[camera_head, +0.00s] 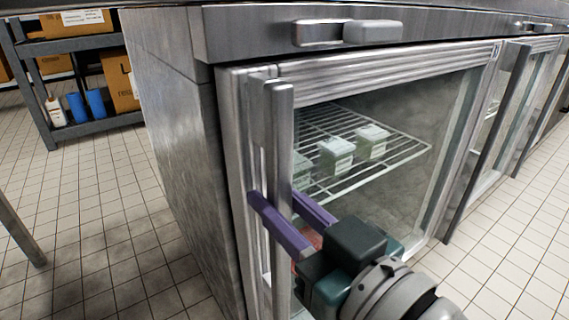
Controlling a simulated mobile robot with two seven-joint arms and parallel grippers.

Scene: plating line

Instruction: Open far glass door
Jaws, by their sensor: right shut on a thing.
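The glass door (395,125) with a metal frame fills the middle of the head view, on the front of a steel counter unit. Its upright bar handle (282,140) runs along the left side of the door frame. My right gripper (279,203) comes in from the lower right, with its purple fingers on either side of the handle, shut on it. The door looks closed or nearly so; I cannot tell if there is a small gap. My left gripper is not in view.
A second glass door (490,150) with a dark upright handle (497,130) is to the right. Small containers (337,153) sit on a wire shelf (400,150) behind the glass. A shelf rack (40,90) with boxes stands back left. Tiled floor (100,210) is clear left of the unit.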

